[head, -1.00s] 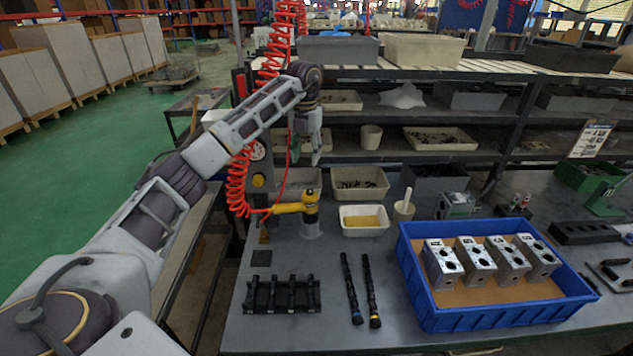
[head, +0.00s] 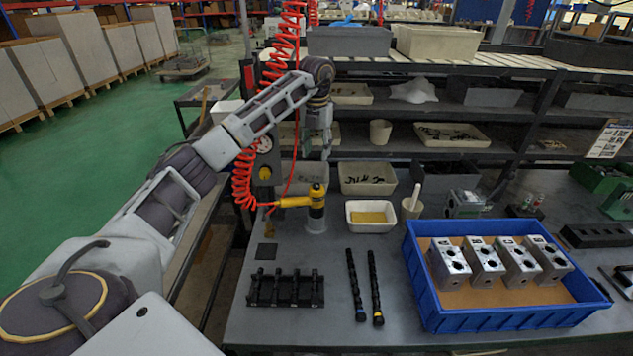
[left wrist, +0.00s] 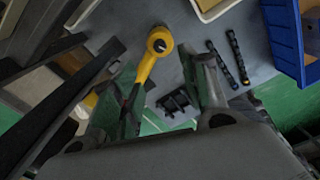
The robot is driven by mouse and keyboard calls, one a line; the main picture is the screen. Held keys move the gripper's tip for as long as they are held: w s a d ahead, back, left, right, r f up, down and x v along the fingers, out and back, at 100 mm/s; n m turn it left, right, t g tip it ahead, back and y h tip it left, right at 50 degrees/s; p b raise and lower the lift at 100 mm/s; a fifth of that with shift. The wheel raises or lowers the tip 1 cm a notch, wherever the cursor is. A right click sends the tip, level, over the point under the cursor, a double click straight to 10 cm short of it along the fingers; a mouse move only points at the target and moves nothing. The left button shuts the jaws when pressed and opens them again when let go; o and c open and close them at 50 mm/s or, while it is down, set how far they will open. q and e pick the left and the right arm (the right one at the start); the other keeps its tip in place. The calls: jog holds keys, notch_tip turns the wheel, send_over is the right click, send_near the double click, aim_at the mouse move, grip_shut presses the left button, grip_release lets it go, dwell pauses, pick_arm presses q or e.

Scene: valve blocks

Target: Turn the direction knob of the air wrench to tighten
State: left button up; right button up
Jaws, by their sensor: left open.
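The yellow air wrench (head: 297,201) stands at the left back of the table, its black and yellow head (head: 317,197) upright on a grey holder (head: 316,222) and its handle pointing left. A red coiled hose hangs beside it. In the left wrist view the wrench (left wrist: 150,64) shows from above, with its round head end toward the top. My left gripper (head: 326,150) hangs above the wrench head, apart from it. In the left wrist view its fingers (left wrist: 165,95) are spread and empty. The direction knob is too small to make out. My right gripper is not in view.
A blue tray (head: 430,306) with several metal valve blocks (head: 485,262) stands at the right. A black rack (head: 285,289) and two dark rods (head: 365,287) lie in front. A white bin (head: 370,229) is right of the wrench. Shelves (head: 440,150) rise behind.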

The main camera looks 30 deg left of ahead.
aim_at(316, 185)
pick_arm(q)
notch_tip(316, 185, down, 11)
jog(key=shift+r+p, duration=0.1)
jog(key=shift+p, duration=0.4)
jog(key=shift+f, duration=0.75)
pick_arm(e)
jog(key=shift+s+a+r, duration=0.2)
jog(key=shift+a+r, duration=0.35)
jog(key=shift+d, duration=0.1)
pick_arm(q)
grip_shut()
